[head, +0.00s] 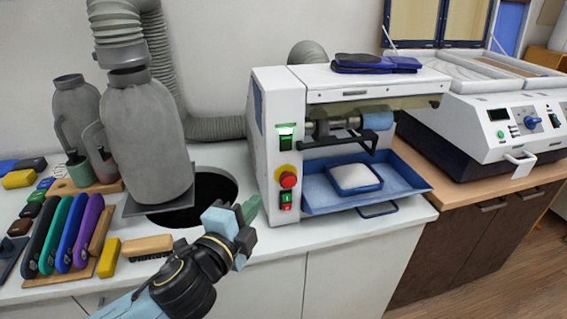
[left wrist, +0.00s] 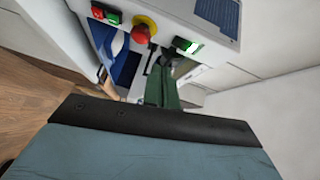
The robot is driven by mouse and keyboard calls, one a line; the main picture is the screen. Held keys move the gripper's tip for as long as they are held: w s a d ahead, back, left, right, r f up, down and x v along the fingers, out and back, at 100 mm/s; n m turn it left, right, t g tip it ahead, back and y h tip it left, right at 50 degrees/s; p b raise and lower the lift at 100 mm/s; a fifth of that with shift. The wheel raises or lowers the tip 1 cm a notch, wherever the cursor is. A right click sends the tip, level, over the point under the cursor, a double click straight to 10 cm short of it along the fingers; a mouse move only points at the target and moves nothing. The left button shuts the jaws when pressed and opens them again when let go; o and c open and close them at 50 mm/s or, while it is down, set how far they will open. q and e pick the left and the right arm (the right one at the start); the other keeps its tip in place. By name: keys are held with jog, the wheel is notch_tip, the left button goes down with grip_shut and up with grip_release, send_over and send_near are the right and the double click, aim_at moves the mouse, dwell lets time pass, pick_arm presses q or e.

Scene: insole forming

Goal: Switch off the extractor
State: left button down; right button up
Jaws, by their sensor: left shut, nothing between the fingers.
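The white machine (head: 270,95) stands on the counter. Its front panel has a green switch with a lit top (head: 286,138), a red mushroom button on yellow (head: 288,179) and a green-and-red switch pair (head: 286,200). The left wrist view shows the lit switch (left wrist: 187,46), the red button (left wrist: 143,30) and the switch pair (left wrist: 105,13). My left gripper (head: 253,207) is shut and empty, in front of the panel's lower left; its green fingers (left wrist: 165,88) point towards the panel. I cannot tell whether it touches anything. My right gripper is not in view.
A grey extraction bag (head: 142,140) with a hose (head: 117,30) stands beside a dark round hole (head: 207,198) in the counter. Coloured insoles (head: 75,228) and a brush (head: 147,246) lie at left. A blue tray (head: 325,200) juts from the machine's front.

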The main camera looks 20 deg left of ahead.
pick_arm(q)
jog(key=r+m, duration=0.1)
jog(key=d+r+m+h, duration=0.1)
jog(key=r+m+t+h, duration=0.1)
jog(key=m, duration=0.1)
jog(key=shift+w+d+r, duration=0.1)
jog(key=shift+w+d, duration=0.25)
jog(key=shift+w, duration=0.05)
jog(key=p, duration=0.1)
send_near(287, 144)
jog(key=w+d, duration=0.4)
jog(key=shift+w+a+r+p, duration=0.2)
jog(key=shift+w+a, duration=0.25)
jog(key=shift+w, duration=0.15)
jog(key=shift+w+a+r+p, duration=0.15)
jog(key=shift+w+a+r, duration=0.05)
jog(key=shift+w+a, duration=0.35)
